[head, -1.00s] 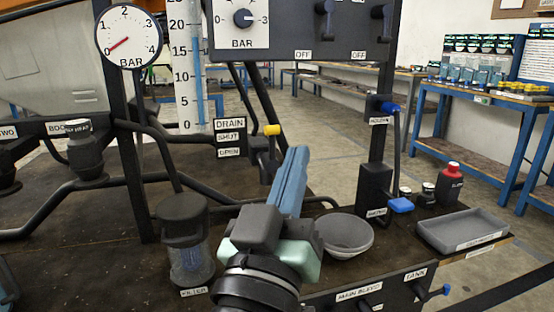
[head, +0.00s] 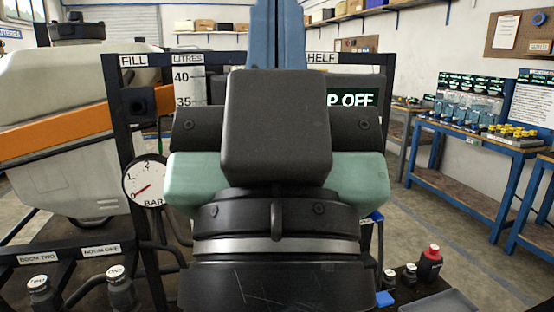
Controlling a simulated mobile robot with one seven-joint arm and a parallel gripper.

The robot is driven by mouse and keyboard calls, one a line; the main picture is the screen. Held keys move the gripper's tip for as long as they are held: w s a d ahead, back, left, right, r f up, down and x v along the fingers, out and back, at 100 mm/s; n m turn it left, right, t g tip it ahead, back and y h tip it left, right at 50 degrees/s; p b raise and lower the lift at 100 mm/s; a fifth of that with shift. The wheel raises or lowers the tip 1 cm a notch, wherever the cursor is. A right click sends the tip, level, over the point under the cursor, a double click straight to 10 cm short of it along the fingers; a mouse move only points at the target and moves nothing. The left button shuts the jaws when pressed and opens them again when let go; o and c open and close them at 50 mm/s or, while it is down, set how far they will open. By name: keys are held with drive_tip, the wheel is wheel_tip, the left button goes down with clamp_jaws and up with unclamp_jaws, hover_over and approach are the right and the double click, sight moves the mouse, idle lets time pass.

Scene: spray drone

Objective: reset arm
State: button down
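My arm fills the middle of the head view, raised upright close to the camera. Its black wrist, pale green housing and dark grey block show, with a blue link rising behind them to the top edge. My gripper's fingers do not show, so I cannot see whether they hold anything. The arm hides much of the rig behind it, including most of the panel and of a screen (head: 356,98) of which "P OFF" can be read.
A pressure gauge (head: 148,185) and a litre scale (head: 187,85) stand left of my arm. A white tank with an orange band (head: 60,133) is further left. A red-capped bottle (head: 430,262) and grey tray (head: 440,302) are lower right. Blue benches (head: 470,145) stand behind.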

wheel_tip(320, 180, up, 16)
drive_tip(key=p, duration=1.3)
drive_tip(key=shift+p, duration=0.3)
